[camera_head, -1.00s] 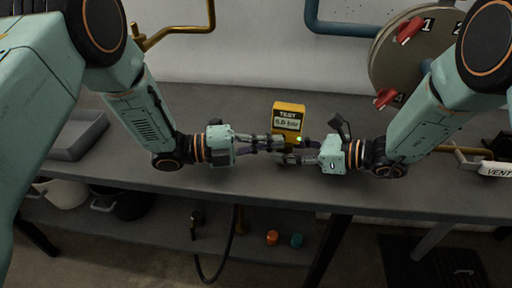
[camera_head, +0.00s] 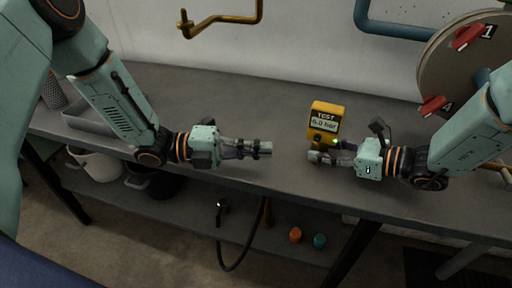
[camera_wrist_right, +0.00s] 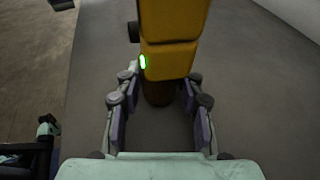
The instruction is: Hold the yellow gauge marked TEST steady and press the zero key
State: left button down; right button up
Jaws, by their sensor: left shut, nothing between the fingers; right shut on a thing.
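The yellow gauge (camera_head: 325,118) marked TEST stands upright on the grey bench, its display reading 0.0 bar, with a small green light lit at its lower right. My right gripper (camera_head: 322,156) is shut on the lower part of the gauge from the right. In the right wrist view the gauge (camera_wrist_right: 172,60) rises above a narrow brown stem, and my right gripper's fingers (camera_wrist_right: 160,98) are on both sides of it. My left gripper (camera_head: 268,149) is shut and empty, to the left of the gauge and apart from it. The zero key cannot be made out clearly.
The grey bench (camera_head: 240,100) is clear between the gauge and the wall. A grey tray (camera_head: 90,118) lies at the left. A round panel with red handles (camera_head: 465,37) stands at the right. Pots, a hose, and orange and teal items (camera_head: 295,235) are on the shelf below.

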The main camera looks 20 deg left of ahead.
pick_arm(q)
jog(key=shift+a, duration=0.3)
jog(key=shift+s, duration=0.1)
pick_arm(e)
jog(key=o, duration=0.9)
jog(key=shift+o, duration=0.2)
jog(key=v, duration=1.2)
